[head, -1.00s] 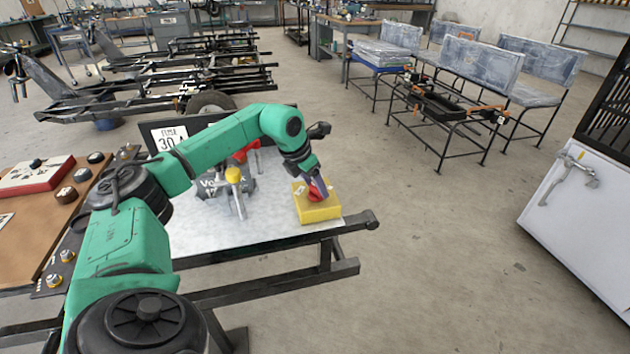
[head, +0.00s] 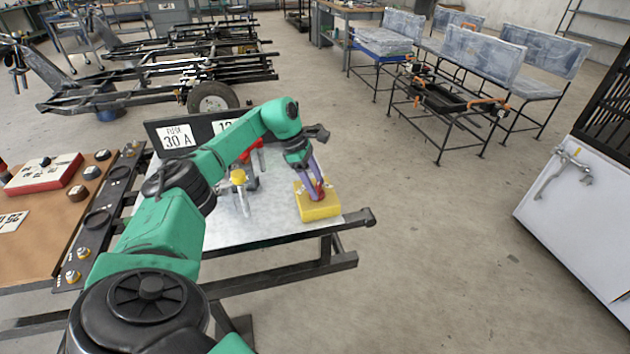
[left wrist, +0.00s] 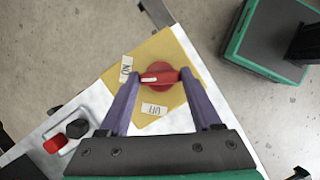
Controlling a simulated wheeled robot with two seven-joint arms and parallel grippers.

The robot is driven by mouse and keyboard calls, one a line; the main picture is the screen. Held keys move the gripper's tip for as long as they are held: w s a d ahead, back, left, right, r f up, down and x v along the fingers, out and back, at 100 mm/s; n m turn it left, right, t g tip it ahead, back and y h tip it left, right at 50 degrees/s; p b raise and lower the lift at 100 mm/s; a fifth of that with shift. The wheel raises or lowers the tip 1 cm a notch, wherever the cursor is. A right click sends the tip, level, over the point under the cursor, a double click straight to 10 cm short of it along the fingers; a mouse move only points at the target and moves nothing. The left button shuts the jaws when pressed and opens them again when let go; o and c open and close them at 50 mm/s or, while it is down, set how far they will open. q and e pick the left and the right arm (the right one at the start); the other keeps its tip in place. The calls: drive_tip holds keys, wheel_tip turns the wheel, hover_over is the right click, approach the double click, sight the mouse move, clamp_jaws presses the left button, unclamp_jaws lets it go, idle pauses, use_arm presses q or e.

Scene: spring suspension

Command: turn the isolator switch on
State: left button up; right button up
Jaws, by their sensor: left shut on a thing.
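The isolator switch is a yellow box (head: 318,208) at the right end of the light metal table top. Its red knob (left wrist: 162,76) shows in the left wrist view, with a white mark at the left end of its handle. The mark points left, close to the ON label (left wrist: 126,68). The OFF label (left wrist: 154,109) lies below the knob. My left gripper (head: 319,189) is above the box with its purple fingers either side of the knob handle, shut on it. The fingers also show in the left wrist view (left wrist: 161,77). My right gripper is out of view.
A brown panel (head: 45,225) with knobs lies farther left. A white cabinet (head: 570,220) stands right. The floor between is clear.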

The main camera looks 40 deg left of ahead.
use_arm(q)
drive_tip(key=shift+w+m+g, duration=0.1)
drive_tip(key=shift+m+g, duration=0.5)
drive_tip(key=shift+m, duration=0.9)
drive_tip(key=shift+r, duration=0.1)
drive_tip(key=o, duration=1.4)
drive_tip(key=p+v, duration=0.4)
drive_tip(key=v, duration=1)
drive_tip(key=shift+a+r, duration=0.2)
drive_tip(key=shift+a, duration=0.1)
